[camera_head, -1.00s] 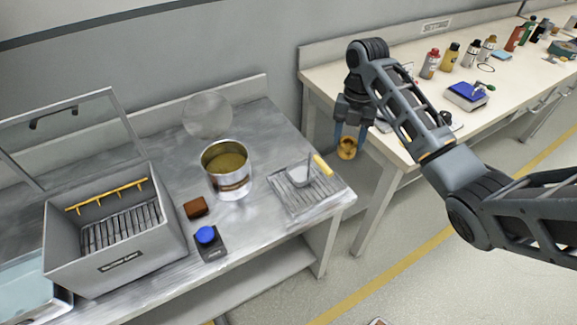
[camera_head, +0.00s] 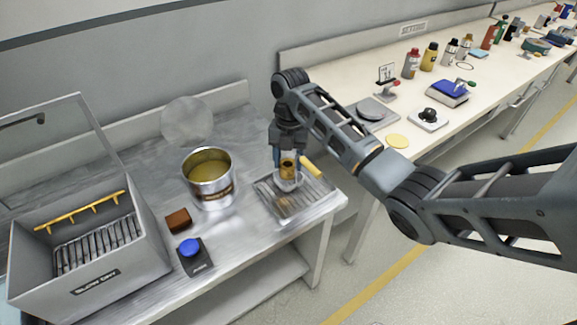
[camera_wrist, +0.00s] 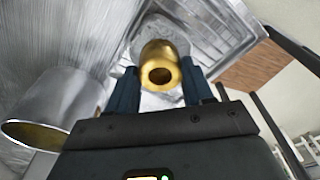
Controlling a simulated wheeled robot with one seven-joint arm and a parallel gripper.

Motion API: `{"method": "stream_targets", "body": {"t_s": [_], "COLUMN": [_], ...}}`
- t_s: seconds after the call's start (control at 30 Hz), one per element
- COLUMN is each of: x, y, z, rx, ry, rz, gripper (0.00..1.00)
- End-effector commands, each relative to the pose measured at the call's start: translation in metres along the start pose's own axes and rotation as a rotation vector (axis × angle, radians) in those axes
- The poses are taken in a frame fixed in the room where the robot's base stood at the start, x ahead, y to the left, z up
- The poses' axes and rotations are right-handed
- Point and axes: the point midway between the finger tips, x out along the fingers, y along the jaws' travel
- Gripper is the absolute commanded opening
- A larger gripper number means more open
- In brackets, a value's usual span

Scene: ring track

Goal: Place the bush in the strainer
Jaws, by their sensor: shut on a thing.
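The bush is a short brass-coloured cylinder with a hole through it (camera_wrist: 160,65); it also shows in the head view (camera_head: 287,166). My gripper (camera_head: 286,162) points down and is shut on the bush, with one blue finger on each side of it in the wrist view. The strainer (camera_head: 290,184) is a small pale cup with a yellow handle (camera_head: 311,167), on a ribbed metal drain tray (camera_head: 268,197). The bush is at the strainer's mouth, with its lower end hidden. I cannot tell whether it touches the strainer.
An open metal can with yellowish liquid (camera_head: 210,178) stands left of the drain tray. A brown block (camera_head: 178,219) and a blue-topped button box (camera_head: 191,256) lie in front of it. A cream bench (camera_head: 440,90) is behind at right.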

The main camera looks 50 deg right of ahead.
Motion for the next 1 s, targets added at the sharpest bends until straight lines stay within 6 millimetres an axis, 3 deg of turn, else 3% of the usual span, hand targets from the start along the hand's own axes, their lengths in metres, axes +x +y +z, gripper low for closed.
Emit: {"method": "stream_targets", "body": {"t_s": [0.2,0.63,0.67,0.9,1.0], "x": [0.025,0.031,0.031,0.030,0.025], "y": [-0.001,-0.001,-0.001,-0.001,-0.001], "z": [0.003,0.004,0.003,0.003,0.003], "rx": [0.000,-0.001,-0.001,0.000,0.000], "ry": [0.000,0.000,0.000,0.000,-0.001], "rz": [-0.001,0.000,-0.001,-0.001,0.000], "gripper": [0.04,0.04,0.54,0.77,0.77]}}
